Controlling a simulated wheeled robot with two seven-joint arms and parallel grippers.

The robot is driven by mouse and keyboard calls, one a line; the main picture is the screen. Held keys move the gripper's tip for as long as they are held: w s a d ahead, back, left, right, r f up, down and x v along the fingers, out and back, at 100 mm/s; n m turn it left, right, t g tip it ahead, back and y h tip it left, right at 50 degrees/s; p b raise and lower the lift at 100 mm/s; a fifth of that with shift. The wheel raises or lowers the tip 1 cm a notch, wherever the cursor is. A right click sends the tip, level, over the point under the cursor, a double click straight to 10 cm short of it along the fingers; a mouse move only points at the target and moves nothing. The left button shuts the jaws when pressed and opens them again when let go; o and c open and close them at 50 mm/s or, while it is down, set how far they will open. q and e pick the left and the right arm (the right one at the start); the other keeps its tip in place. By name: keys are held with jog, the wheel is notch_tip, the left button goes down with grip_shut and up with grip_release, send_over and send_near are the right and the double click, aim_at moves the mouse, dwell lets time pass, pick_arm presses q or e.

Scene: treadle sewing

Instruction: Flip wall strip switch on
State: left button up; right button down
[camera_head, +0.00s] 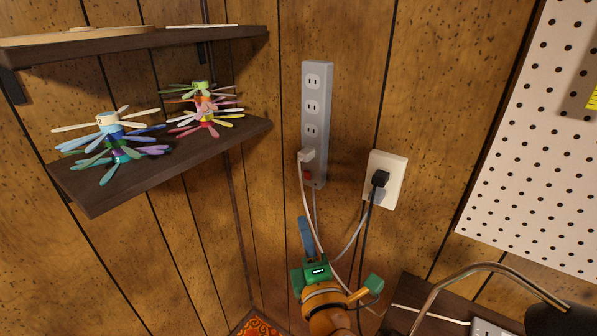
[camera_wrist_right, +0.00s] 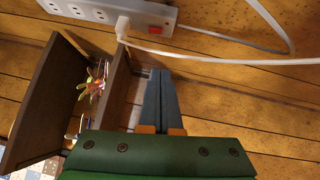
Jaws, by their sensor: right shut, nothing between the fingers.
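The grey power strip (camera_head: 317,90) is mounted upright on the wood-panelled wall, with several outlets down its face. Its red switch (camera_head: 308,177) sits at the lower end, below a white plug (camera_head: 306,156). The strip (camera_wrist_right: 100,12) and the red switch (camera_wrist_right: 155,30) also show at the top of the right wrist view. My right gripper (camera_head: 304,222) is shut and empty, its blue fingers pointing up just below the strip. In the wrist view its fingertips (camera_wrist_right: 160,74) are apart from the switch. Which way the rocker is tilted cannot be told. My left gripper is not in view.
A white cord (camera_head: 305,200) hangs from the plug past my gripper. A wall outlet (camera_head: 396,170) with a black plug is to the right. Shelves (camera_head: 150,184) with colourful dragonfly-like figures are at left. A pegboard (camera_head: 510,180) is at right.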

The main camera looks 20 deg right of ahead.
jog(key=p, duration=0.1)
send_near(307, 175)
jog(key=w+a, duration=0.3)
jog(key=w, duration=0.1)
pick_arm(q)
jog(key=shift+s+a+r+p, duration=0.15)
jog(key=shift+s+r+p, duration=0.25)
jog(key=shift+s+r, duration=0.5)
pick_arm(e)
jog(key=w+d, duration=0.1)
jog(key=d, duration=0.1)
jog(key=w+d, duration=0.1)
jog(key=shift+w+d+r, duration=0.1)
jog(key=shift+w+r, duration=0.15)
jog(key=shift+w, duration=0.05)
